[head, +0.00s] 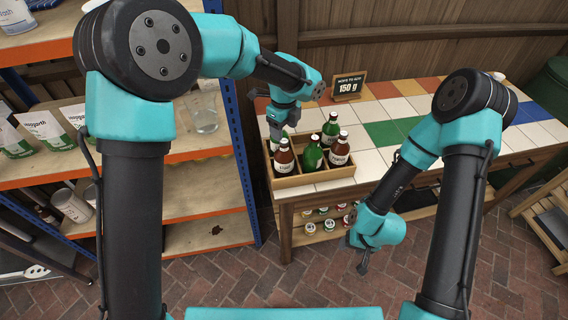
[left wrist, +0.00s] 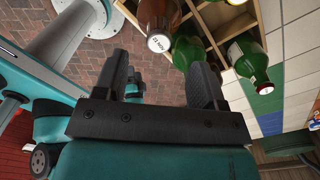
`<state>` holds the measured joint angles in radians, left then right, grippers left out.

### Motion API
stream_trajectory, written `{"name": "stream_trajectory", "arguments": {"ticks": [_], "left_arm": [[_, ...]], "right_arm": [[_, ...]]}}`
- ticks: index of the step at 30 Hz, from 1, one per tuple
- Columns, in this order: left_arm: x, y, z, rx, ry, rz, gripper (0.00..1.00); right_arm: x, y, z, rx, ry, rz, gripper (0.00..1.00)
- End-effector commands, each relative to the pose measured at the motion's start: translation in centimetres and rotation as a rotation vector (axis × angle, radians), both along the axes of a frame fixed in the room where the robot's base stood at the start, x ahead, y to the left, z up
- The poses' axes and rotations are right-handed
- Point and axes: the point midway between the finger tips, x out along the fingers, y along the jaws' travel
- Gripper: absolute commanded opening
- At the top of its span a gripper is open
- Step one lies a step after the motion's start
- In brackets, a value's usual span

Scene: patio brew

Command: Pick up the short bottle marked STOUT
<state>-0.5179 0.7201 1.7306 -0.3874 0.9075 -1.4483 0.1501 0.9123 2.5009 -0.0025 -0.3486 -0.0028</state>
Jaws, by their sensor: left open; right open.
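A wooden crate (head: 300,182) stands on the tiled table and holds several bottles. Brown bottles stand at its front left (head: 284,163) and right (head: 340,152). Green bottles stand in the middle (head: 312,155) and at the back (head: 331,131). Their labels are too small to read, so I cannot tell which is STOUT. My left gripper (head: 278,132) is open and empty above the crate's back left. In the left wrist view a brown bottle (left wrist: 160,14) and a green bottle (left wrist: 247,62) show beyond the open fingers (left wrist: 161,80). My right gripper (head: 362,258) is open, low before the table.
Coloured tiles right of the crate (head: 400,135) are clear. A shelf unit with a blue post (head: 240,160) stands close left of the table. Small jars (head: 310,228) sit on a lower shelf.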

Motion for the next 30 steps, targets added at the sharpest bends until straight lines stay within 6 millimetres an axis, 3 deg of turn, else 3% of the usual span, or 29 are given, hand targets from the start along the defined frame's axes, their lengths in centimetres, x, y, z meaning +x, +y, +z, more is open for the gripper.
{"name": "stream_trajectory", "arguments": {"ticks": [4,17,30], "left_arm": [[0.0,0.0,-1.3,0.000,0.000,0.000,0.64],[0.0,0.0,-1.9,0.001,0.001,0.000,0.64],[-0.1,0.0,-6.6,0.001,0.001,0.000,0.64]], "right_arm": [[0.0,0.0,0.0,0.000,0.000,0.000,0.57],[0.0,0.0,0.0,0.000,0.000,0.000,0.57],[0.0,0.0,0.0,0.000,0.000,0.000,0.57]]}}
